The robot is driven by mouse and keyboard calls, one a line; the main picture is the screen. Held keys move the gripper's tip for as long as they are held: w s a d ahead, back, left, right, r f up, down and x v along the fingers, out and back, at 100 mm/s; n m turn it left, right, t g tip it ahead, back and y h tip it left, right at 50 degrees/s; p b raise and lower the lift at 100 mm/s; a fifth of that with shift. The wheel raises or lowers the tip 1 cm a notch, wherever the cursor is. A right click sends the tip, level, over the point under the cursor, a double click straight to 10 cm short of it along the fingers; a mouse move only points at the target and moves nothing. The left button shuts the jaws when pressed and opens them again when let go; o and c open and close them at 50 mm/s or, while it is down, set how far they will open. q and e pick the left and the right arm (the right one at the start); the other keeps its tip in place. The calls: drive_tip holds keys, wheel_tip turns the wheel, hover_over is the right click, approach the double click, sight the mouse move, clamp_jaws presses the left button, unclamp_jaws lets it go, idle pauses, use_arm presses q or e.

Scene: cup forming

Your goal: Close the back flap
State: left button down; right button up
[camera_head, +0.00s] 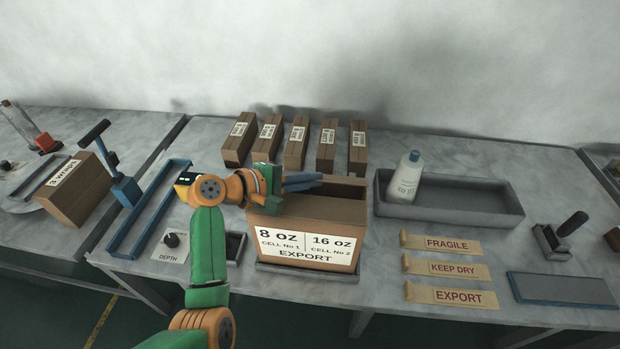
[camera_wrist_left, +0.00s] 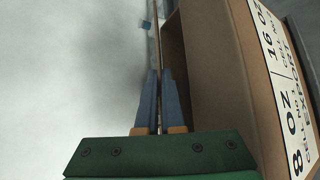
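The cardboard box (camera_head: 310,213) stands upright near the front of the bench, its printed face toward me. A brown panel covers the front part of its top; a dark opening (camera_head: 345,188) shows behind it. The back flap (camera_head: 347,179) rises as a narrow strip along the rear edge, partly hidden by my gripper. My left gripper (camera_head: 318,181) reaches over the box from the left. In the left wrist view its blue fingers (camera_wrist_left: 160,75) are close together with the thin edge of the back flap (camera_wrist_left: 156,38) between them. My right gripper is not in view.
Several small cartons (camera_head: 297,146) stand behind the box. A grey tray (camera_head: 470,212) with a white bottle (camera_head: 406,178) is to the right. Label strips (camera_head: 445,268) lie at front right.

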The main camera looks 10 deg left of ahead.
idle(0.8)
use_arm(q)
drive_tip(key=shift+f+b, duration=0.35)
drive_tip(key=shift+b, duration=0.05)
drive_tip(key=shift+s+f+m+t+b, duration=0.15)
drive_tip(key=shift+f+m+t+b, duration=0.15)
drive_tip(key=shift+t+b, duration=0.15)
drive_tip(key=shift+r, duration=0.35)
drive_tip(key=c, duration=1)
unclamp_jaws()
drive_tip(key=shift+c, duration=0.2)
